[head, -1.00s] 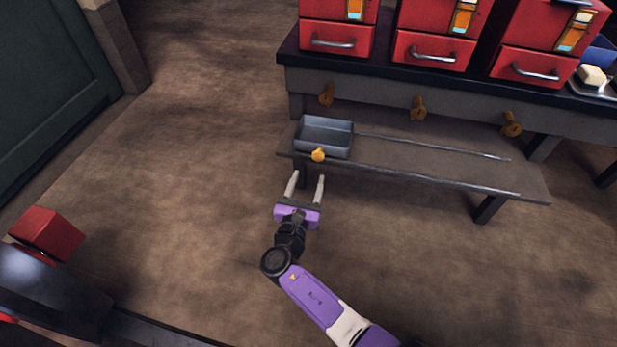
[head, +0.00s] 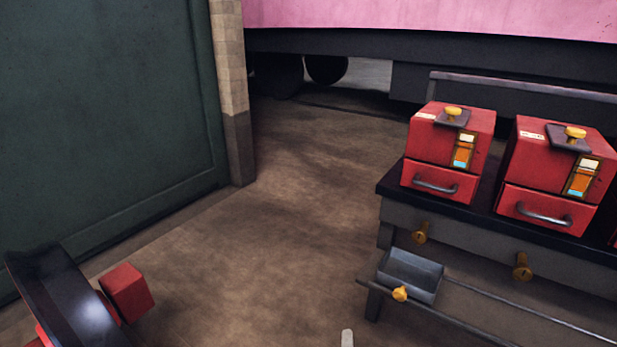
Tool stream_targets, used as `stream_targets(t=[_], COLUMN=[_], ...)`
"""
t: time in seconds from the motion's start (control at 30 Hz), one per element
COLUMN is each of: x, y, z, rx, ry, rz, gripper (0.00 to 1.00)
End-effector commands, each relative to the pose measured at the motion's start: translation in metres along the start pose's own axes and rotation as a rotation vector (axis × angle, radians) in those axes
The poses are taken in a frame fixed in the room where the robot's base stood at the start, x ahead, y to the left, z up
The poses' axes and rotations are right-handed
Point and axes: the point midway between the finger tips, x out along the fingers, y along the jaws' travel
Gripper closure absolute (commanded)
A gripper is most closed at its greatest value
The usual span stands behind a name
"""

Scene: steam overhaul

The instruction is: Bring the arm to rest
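Only one pale fingertip of my gripper (head: 347,338) shows, at the bottom edge of the head view. The rest of the gripper and the arm are out of the picture, so its opening and anything between the fingers cannot be seen. The fingertip is below and to the left of a grey metal tray (head: 418,268) with a yellow knob (head: 400,293), and looks apart from it.
A workbench (head: 392,212) on the right carries red boxes (head: 452,147) with drawers and handles. A lower shelf rail (head: 480,331) runs beneath. A dark curved object (head: 75,300) and red blocks (head: 127,292) are at lower left. Brown floor (head: 270,230) between is clear.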

Motion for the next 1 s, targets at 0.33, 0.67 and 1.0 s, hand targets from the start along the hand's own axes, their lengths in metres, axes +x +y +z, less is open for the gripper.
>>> stream_targets(t=[0.33,0.67,1.0], x=[-0.144,-0.281,-0.391], y=[-0.021,0.011,0.044], z=[0.009,0.072,0.138], rx=[0.835,1.426,1.735], ry=[0.244,0.329,0.283], rz=[-0.004,0.041,0.071], gripper=[0.45,0.45,0.45])
